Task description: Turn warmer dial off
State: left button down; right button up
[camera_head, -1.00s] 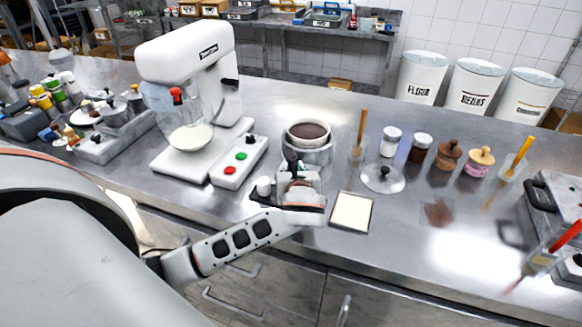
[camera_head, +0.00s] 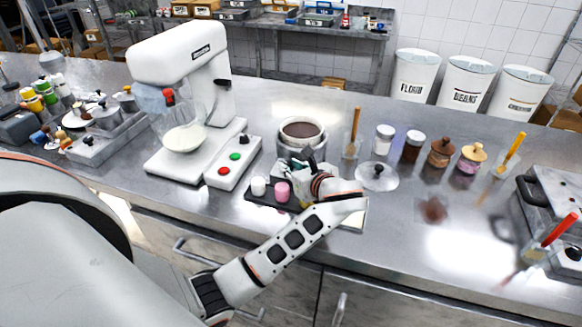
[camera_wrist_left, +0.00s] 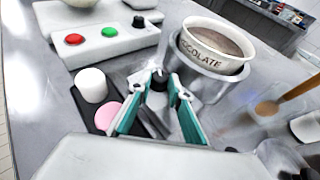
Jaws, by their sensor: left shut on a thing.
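The chocolate warmer (camera_head: 284,151) is a round steel pot holding a white bowl of chocolate (camera_head: 302,130), behind the black tray. It also shows in the wrist view (camera_wrist_left: 208,88), where the bowl reads "CHOCOLATE". The warmer dial (camera_wrist_left: 159,80) is a small black knob at the warmer's front, between my fingertips. My left gripper (camera_head: 307,166) reaches it from the front right. In the wrist view the left gripper (camera_wrist_left: 160,88) has its teal-edged fingers shut on the dial. The dial's marking cannot be read. My right gripper is not in view.
A control box (camera_head: 235,162) and white mixer (camera_head: 180,60) stand further left. A glass lid (camera_head: 377,177) and several jars are right.

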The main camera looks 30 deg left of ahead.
pick_arm(q)
jog(key=shift+a, duration=0.1)
jog(key=c, duration=1.8)
grip_release()
jog(key=shift+v, duration=3.75)
